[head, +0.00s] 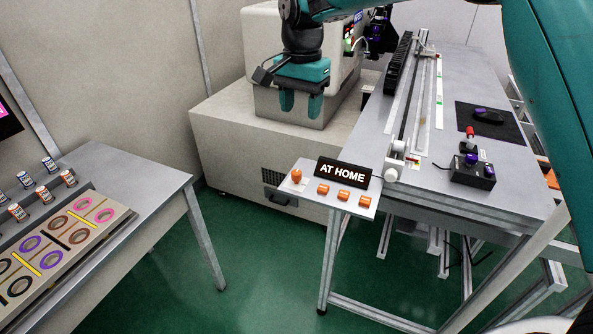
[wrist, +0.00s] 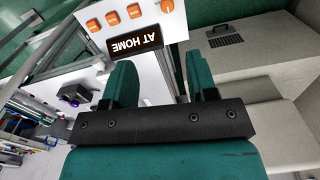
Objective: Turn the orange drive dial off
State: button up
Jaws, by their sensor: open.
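The orange drive dial (head: 296,175) stands at the left end of a small white panel (head: 310,172) on the near left corner of the long table. It also shows at the top edge of the wrist view (wrist: 166,6), partly cut off. Which way it is turned cannot be told. My gripper (head: 300,103) is open and empty, fingers down, above and behind the panel in the head view, clear of the dial. In the wrist view my gripper (wrist: 161,78) has its two teal fingers wide apart, below the dial in the picture.
A black "AT HOME" sign (head: 343,172) stands behind three orange buttons (head: 343,195) on the panel. A linear rail (head: 415,105) and a joystick box (head: 472,170) are on the table (head: 500,205). A beige machine (head: 250,60) stands behind.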

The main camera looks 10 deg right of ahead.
aim_at(297, 171)
jog(key=shift+m, duration=0.6)
jog(key=f+p, duration=0.1)
jog(key=f, duration=0.5)
jog(key=w+f+p, duration=0.1)
jog(key=f+p, duration=0.1)
jog(key=f, duration=0.4)
jog(key=f+p, duration=0.1)
jog(key=f, duration=0.5)
jog(key=shift+w+a+f+p, duration=0.25)
jog(key=shift+w+a+p, duration=0.05)
jog(key=shift+c, duration=0.5)
jog(key=c, duration=0.8)
jog(key=shift+c, duration=0.2)
